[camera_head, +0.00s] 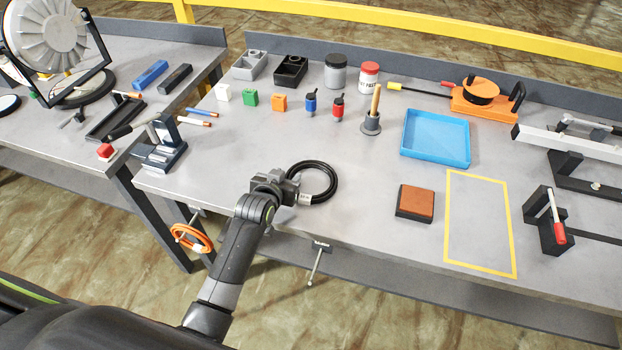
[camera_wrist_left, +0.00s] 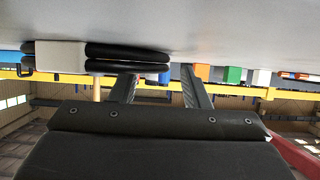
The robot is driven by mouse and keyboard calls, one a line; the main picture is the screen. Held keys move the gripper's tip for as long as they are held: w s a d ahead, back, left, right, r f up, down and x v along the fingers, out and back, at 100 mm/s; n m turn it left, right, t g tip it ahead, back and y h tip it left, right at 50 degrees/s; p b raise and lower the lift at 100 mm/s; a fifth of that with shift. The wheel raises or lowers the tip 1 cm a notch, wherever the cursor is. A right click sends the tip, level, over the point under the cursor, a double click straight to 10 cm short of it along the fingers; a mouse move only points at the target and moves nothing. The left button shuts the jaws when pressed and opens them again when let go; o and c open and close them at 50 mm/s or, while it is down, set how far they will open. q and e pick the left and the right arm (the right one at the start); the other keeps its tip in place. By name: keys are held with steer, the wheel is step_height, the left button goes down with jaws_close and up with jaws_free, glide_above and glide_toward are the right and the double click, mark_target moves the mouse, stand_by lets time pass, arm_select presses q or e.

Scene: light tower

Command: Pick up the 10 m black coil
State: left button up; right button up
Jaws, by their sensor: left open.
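The black coil (camera_head: 335,181) lies flat on the grey workbench near its front edge, with a pale label or tie on its near side. In the left wrist view, which is upside down, the coil (camera_wrist_left: 127,50) shows edge-on, with its pale label (camera_wrist_left: 60,56) to the left. My left gripper (camera_head: 292,187) is at the left side of the coil, low over the bench. In the wrist view its two fingers (camera_wrist_left: 160,84) are apart, with the coil beyond them and partly across one finger. I cannot tell whether they touch it. My right gripper is in neither view.
An orange coil (camera_head: 190,238) hangs below the bench's front edge. A brown-topped block (camera_head: 415,202), a blue tray (camera_head: 437,154) and a yellow-outlined area (camera_head: 479,225) are to the right. A dark tool stand (camera_head: 164,155) is to the left. Bench around the coil is clear.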

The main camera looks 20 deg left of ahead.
arm_select(q)
steer(key=shift+w+f, duration=0.2)
steer(key=shift+w, duration=0.15)
steer(key=shift+c, duration=0.2)
jaws_close()
steer(key=shift+r, duration=0.1)
